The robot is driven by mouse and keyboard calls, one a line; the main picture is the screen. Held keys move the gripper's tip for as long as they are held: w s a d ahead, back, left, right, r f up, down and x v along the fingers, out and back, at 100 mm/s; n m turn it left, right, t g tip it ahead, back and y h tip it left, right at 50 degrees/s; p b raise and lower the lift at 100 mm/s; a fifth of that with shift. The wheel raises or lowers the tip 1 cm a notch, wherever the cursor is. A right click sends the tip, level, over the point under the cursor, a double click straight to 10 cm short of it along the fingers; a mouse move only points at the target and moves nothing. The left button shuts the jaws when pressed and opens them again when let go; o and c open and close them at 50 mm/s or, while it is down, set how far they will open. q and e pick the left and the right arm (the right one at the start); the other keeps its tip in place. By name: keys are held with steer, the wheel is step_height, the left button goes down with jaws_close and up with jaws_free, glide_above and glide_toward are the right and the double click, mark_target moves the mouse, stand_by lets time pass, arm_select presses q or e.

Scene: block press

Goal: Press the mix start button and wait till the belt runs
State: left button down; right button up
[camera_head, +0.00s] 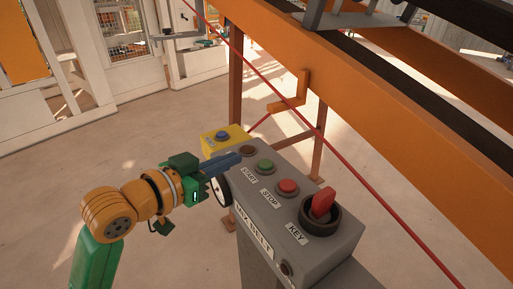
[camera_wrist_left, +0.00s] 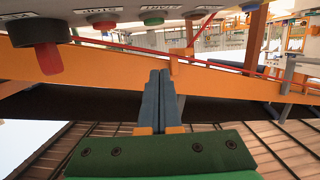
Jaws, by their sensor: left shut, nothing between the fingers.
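A grey control box (camera_head: 262,205) labelled MIX BELT stands at the centre right in the head view. On its top are a green START button (camera_head: 265,166), a red STOP button (camera_head: 288,187) and a red KEY switch (camera_head: 322,203). The green button (camera_wrist_left: 153,19), the red button (camera_wrist_left: 102,20) and the key switch (camera_wrist_left: 42,42) also show in the wrist view, upside down. My left gripper (camera_head: 239,157) is shut and empty, its blue fingertips by the box's far left end, left of the green button. I cannot tell whether they touch the box. My right gripper is not in view.
A yellow box with a blue button (camera_head: 222,136) sits just beyond my left fingertips. A red cord (camera_head: 318,132) runs diagonally behind the control box. The orange conveyor frame (camera_head: 345,90) is behind. Open floor lies to the left.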

arm_select(q)
steer(key=s, duration=0.2)
steer(key=p, duration=0.2)
glide_above(259, 175)
steer(key=shift+d+f, duration=0.1)
steer(key=shift+f, duration=0.65)
step_height(259, 175, down, 4)
steer(key=shift+w+r+p, duration=0.1)
steer(key=shift+p, duration=0.25)
steer(key=shift+f, duration=0.25)
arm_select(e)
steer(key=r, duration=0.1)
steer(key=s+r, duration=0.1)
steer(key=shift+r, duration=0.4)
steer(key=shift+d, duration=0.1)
